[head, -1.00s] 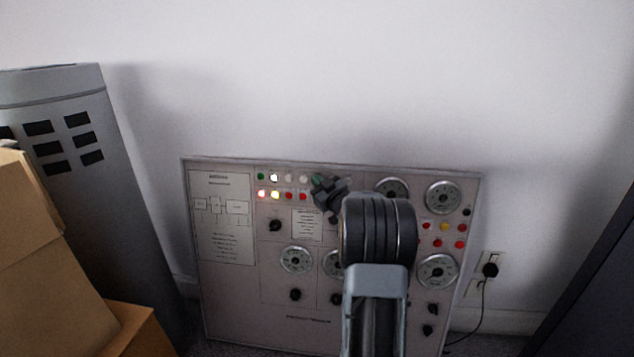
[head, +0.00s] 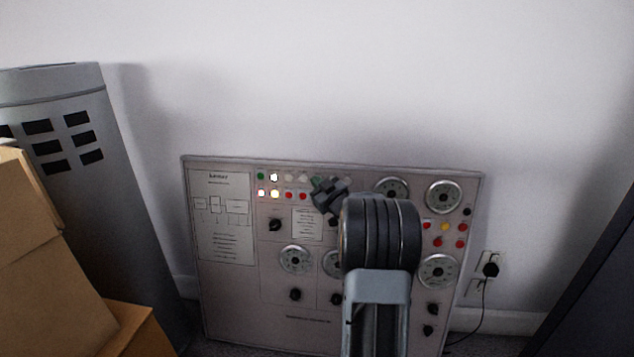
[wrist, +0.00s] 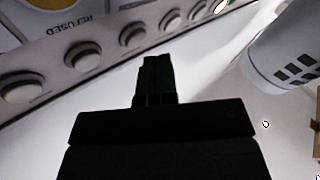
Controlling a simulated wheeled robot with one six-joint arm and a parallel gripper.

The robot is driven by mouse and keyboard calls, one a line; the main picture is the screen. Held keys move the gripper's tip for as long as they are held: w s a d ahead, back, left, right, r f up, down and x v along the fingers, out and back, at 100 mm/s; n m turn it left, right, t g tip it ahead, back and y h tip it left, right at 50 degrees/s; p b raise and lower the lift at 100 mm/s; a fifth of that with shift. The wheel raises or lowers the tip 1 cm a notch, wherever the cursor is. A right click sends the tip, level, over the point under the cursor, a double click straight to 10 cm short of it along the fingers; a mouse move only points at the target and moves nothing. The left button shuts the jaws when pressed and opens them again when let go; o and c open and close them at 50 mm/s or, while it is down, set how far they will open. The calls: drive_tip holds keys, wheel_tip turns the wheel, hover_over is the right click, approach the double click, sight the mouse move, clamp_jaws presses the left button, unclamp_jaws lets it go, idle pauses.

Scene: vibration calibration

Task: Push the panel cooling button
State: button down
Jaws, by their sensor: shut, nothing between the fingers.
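The grey control panel (head: 225,290) leans against the wall in the head view. It carries rows of small coloured buttons or lamps (head: 289,195) at top middle; some glow white or yellow. I cannot tell which one is the panel cooling button. My gripper (head: 322,187) is in front of the right end of these rows and hides part of them. In the wrist view its closed, empty fingers (wrist: 155,65) point towards a row of round pale buttons (wrist: 82,58). The word "REFUSED" shows beside an orange round part. I cannot tell whether the fingertips touch a button.
Gauges (head: 444,197) and black knobs fill the panel's right and lower parts. A grey cylinder (head: 125,210) and cardboard boxes (head: 45,270) stand on the left. A plugged socket (head: 490,268) is at the right. The wall above is bare.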

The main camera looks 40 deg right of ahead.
drive_tip(key=shift+s+a+r+b, duration=0.15)
drive_tip(key=shift+s+a+r, duration=0.1)
drive_tip(key=shift+s+a, duration=0.65)
drive_tip(key=shift+s+a+r+b, duration=0.15)
drive_tip(key=shift+s+a+r, duration=0.1)
drive_tip(key=shift+s+a, duration=0.6)
drive_tip(key=s+a+r+m+g+h+p, duration=0.35)
drive_tip(key=a+r+g+p, duration=0.5)
drive_tip(key=r+p, duration=0.85)
drive_tip(key=s+a+r+g+y+p, duration=0.2)
drive_tip(key=s+a+r+g+p, duration=0.1)
drive_tip(key=s+a+p, duration=0.5)
drive_tip(key=s+a+r+g+y+p, duration=0.2)
drive_tip(key=s+a+r+g+p, duration=0.2)
drive_tip(key=s+a+p, duration=0.5)
drive_tip(key=s, duration=0.3)
drive_tip(key=shift+a+g, duration=0.3)
drive_tip(key=shift+g, duration=0.05)
